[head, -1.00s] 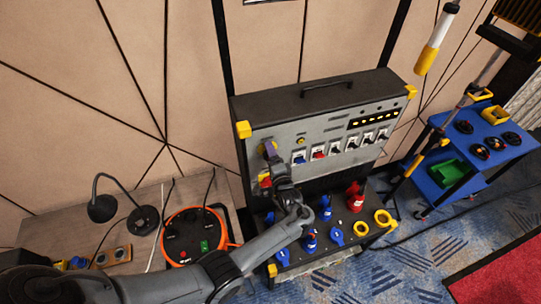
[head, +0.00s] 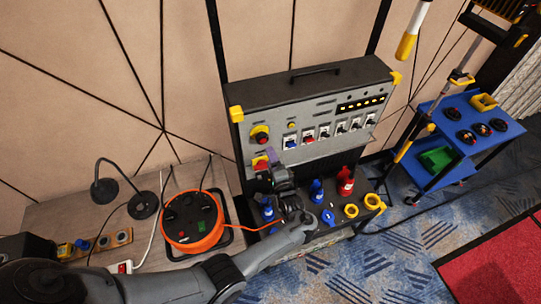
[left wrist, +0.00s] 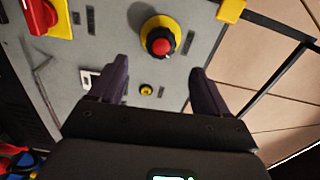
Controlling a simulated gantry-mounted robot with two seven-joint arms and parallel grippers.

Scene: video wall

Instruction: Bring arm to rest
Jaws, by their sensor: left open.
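My left arm comes in from the lower left in the head view. Its gripper (head: 269,161) is in front of the lower left part of a grey control panel (head: 330,113), below a red mushroom button with a yellow collar (head: 259,135). In the left wrist view the gripper (left wrist: 158,76) is open, with two dark purple fingers apart and nothing between them. The red button (left wrist: 160,42) shows just beyond the fingertips, apart from them. A red rotary switch on a yellow plate (left wrist: 45,14) is at the upper left there. My right gripper is not in view.
Below the panel, a shelf holds blue connectors (head: 317,192), a red connector (head: 345,181) and yellow rings (head: 351,211). An orange cable reel (head: 193,222) and a desk lamp (head: 106,188) stand left. A blue cart (head: 463,135) stands right.

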